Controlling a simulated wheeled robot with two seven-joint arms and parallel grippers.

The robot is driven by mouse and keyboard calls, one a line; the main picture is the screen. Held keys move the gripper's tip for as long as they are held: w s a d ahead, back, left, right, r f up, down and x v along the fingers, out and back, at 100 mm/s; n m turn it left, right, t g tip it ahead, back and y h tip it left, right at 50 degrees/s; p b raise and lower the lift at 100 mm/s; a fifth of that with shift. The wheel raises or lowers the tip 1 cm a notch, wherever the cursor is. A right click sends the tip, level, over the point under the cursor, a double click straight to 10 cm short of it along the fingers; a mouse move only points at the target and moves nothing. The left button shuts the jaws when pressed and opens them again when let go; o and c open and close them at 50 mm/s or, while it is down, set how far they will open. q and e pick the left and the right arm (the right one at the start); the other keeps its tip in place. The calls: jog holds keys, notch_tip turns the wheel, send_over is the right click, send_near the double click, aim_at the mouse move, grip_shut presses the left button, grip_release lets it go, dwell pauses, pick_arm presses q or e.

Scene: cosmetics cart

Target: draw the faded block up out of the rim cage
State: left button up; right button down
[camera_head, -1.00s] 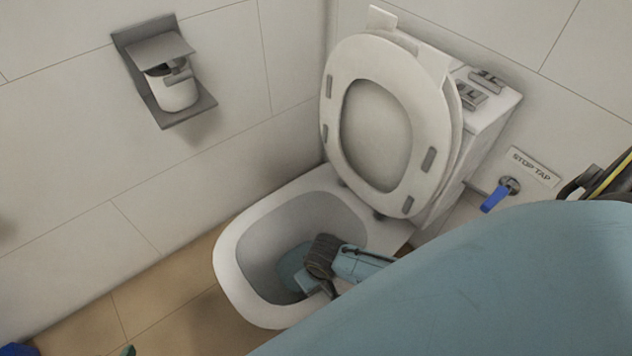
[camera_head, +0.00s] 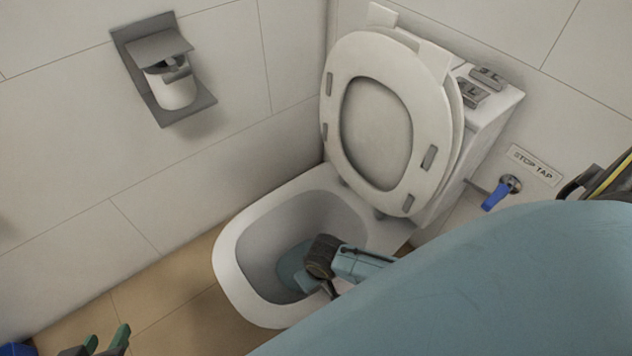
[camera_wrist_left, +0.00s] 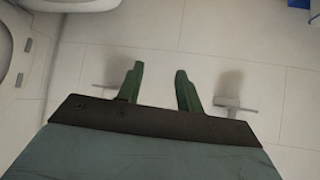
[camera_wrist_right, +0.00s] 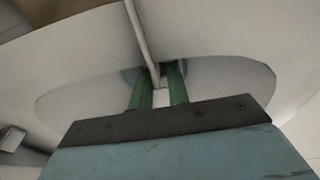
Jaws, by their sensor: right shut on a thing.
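My right gripper (camera_wrist_right: 160,74) reaches down into the toilet bowl. Its green fingers are shut on a small pale block (camera_wrist_right: 160,98), seen between them in the right wrist view. A thin pale strip (camera_wrist_right: 142,35) runs down from the rim to the fingers; it looks like part of the rim cage, but I cannot tell whether the block is still inside. In the head view my right wrist hides the block and cage. My left gripper (camera_head: 107,341) is open and empty at the lower left; its spread fingers also show in the left wrist view (camera_wrist_left: 160,78).
The toilet bowl rim (camera_head: 232,262) surrounds my right gripper. The raised seat (camera_head: 340,150) stands behind it against the cistern (camera_head: 490,115). A paper holder (camera_head: 190,112) is on the left wall, and a blue stop tap (camera_head: 495,196) is at the right. The floor at left is mostly clear.

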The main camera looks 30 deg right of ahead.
jog(key=shift+r+p, duration=0.6)
jog(key=shift+p, duration=0.1)
jog(key=shift+r+p, duration=0.3)
jog(key=shift+p, duration=0.05)
pick_arm(q)
jog(key=shift+s+a+f+g+y, duration=0.8)
jog(key=shift+s+a+f+g, duration=1.1)
jog(key=shift+s+f+g, duration=1.65)
pick_arm(e)
jog(key=shift+r+p, duration=0.3)
jog(key=shift+p, duration=0.05)
jog(key=shift+r+p, duration=0.6)
jog(key=shift+p, duration=0.15)
jog(key=shift+r+p, duration=0.55)
jog(key=shift+p, duration=0.1)
jog(key=shift+r+p, duration=0.55)
jog(key=shift+p, duration=0.15)
pick_arm(q)
jog(key=s+a+f+y+p, duration=0.1)
jog(key=a+f, duration=0.4)
jog(key=f, duration=0.7)
jog(key=shift+s+a, duration=0.4)
jog(key=shift+s, duration=0.2)
pick_arm(e)
jog(key=shift+r, duration=0.6)
pick_arm(q)
jog(key=shift+f, duration=0.1)
